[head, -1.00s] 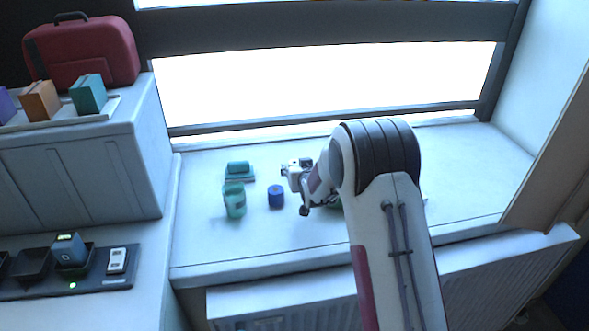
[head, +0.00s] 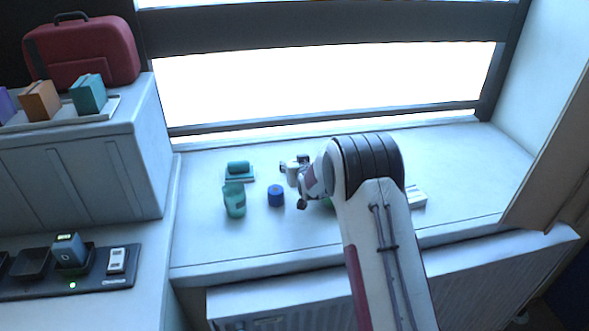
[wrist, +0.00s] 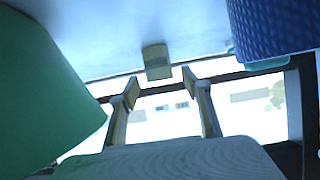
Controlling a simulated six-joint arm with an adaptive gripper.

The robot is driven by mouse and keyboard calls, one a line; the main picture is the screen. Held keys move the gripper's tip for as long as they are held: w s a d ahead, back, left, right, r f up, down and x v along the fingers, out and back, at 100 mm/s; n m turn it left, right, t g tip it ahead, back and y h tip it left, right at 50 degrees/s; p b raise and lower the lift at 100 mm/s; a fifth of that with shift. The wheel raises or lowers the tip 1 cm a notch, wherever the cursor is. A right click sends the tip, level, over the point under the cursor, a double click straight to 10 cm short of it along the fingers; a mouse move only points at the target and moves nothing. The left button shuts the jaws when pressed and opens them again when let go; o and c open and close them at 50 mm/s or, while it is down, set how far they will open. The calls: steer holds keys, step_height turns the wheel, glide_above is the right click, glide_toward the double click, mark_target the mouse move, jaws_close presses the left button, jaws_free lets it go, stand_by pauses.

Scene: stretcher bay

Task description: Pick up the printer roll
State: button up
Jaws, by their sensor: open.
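No thing in view can be told for certain as the printer roll. My gripper (head: 291,171) is over the window sill in the head view, its tips partly hard to make out. In the wrist view my gripper (wrist: 160,86) is open, with nothing between its fingers. A small pale block (wrist: 157,60) lies just beyond the fingertips, apart from them. A blue cylinder (head: 276,196) stands on the sill left of the gripper. It shows large and textured at the wrist view's upper right (wrist: 275,28).
A green object (head: 327,203) is mostly hidden behind my arm; a large green surface (wrist: 40,95) fills the wrist view's left. A teal cup (head: 234,200) and teal item on a pad (head: 238,168) stand left. A white box (head: 416,198) lies right. The right sill is clear.

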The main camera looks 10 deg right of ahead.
steer(key=shift+c, duration=0.3)
steer(key=c, duration=1.1)
steer(key=shift+r, duration=5.05)
